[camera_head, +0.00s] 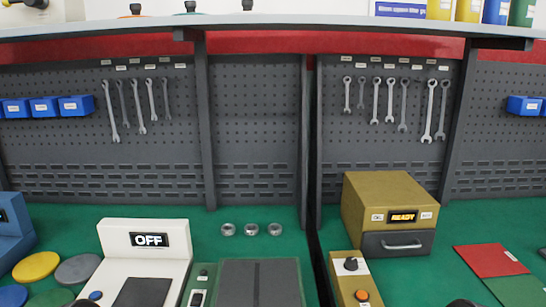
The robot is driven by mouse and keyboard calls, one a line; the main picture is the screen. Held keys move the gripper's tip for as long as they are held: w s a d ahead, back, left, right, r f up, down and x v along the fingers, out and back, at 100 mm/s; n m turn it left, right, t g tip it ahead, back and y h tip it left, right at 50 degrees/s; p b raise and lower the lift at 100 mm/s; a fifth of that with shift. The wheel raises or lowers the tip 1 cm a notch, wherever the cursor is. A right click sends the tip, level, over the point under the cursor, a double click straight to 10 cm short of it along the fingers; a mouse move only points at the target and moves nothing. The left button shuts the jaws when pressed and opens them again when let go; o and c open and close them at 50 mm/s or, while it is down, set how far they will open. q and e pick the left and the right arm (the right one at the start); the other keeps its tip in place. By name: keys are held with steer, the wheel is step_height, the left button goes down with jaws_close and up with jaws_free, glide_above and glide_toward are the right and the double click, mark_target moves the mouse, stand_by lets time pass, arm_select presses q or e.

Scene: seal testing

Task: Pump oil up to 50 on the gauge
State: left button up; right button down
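No gauge reading and no clearly marked oil pump can be made out. A white device (120,235) at the lower left has a display (149,240) reading OFF, a blue button (96,295) and a dark plate (143,293). A gold box (375,205) with a dark drawer shows READY on its display (402,217). Neither gripper shows clearly; only small dark rounded shapes, perhaps parts of my arms, touch the bottom edge.
Three metal nuts or rings (251,229) lie on the green bench (270,250). Coloured discs (36,267) lie at the left, red and green mats (490,260) at the right. Wrenches (375,99) and blue bins (45,107) hang on the pegboard behind. The bench around the rings is clear.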

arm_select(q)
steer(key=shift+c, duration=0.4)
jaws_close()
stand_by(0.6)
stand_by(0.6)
